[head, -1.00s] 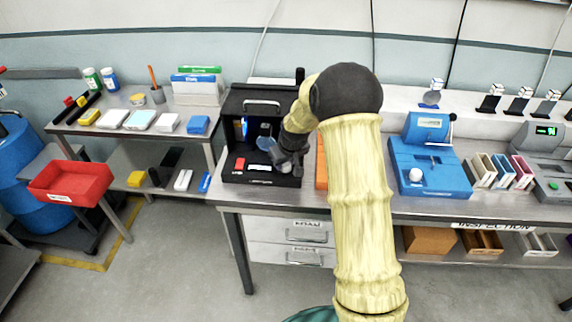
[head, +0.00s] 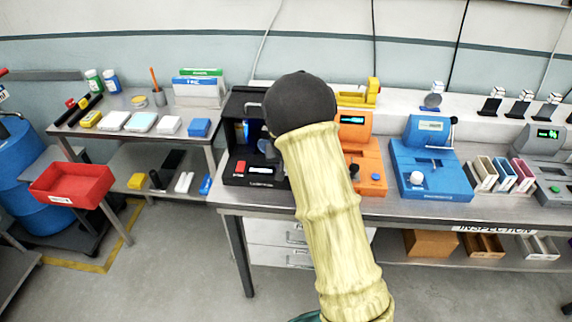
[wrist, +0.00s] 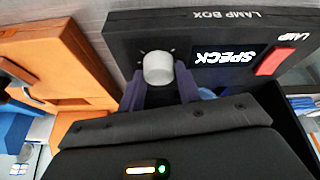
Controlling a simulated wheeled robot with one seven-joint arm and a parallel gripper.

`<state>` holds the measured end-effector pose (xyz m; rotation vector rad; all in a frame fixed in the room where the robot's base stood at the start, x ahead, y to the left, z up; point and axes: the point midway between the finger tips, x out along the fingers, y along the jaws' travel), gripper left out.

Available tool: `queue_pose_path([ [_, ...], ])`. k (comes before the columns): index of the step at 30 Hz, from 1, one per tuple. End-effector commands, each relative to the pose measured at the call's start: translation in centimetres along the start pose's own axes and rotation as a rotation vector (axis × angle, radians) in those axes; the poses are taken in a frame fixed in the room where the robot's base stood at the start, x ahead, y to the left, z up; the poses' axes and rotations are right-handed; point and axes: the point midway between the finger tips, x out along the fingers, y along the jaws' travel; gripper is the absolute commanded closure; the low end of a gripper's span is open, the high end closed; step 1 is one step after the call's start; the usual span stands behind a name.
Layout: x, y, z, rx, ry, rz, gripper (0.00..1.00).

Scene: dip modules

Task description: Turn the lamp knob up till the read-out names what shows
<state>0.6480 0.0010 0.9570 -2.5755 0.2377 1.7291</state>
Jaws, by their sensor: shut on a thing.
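The black lamp box (head: 238,105) stands at the left end of the bench in the head view. In the wrist view its panel (wrist: 220,22) appears upside down, with a pale round knob (wrist: 158,68), a lit read-out (wrist: 223,57) naming "SPECK", and a red switch (wrist: 275,60) by the word LAMP. My gripper (wrist: 161,88) is shut on the knob, one finger on each side of it. In the head view my arm hides the gripper and knob; the read-out is too small to read there.
An orange machine (head: 368,158) stands close to the right of the lamp box, and a blue machine (head: 430,178) farther right. A side table (head: 130,128) on the left holds small boxes and bottles. A red bin (head: 70,182) is at far left.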

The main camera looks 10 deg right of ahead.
Motion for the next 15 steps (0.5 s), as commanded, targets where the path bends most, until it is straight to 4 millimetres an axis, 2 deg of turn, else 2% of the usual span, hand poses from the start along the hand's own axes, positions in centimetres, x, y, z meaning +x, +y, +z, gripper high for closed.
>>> queue_pose_path([
  [2, -0.04, -0.01, -0.09, -0.001, 0.003, -0.001, 0.89],
  [3, -0.04, -0.01, -0.09, -0.001, 0.003, -0.001, 0.65],
  [6, -0.04, 0.00, -0.07, -0.001, 0.002, -0.001, 0.45],
  [15, -0.07, 0.00, -0.03, -0.001, 0.001, -0.001, 0.45],
])
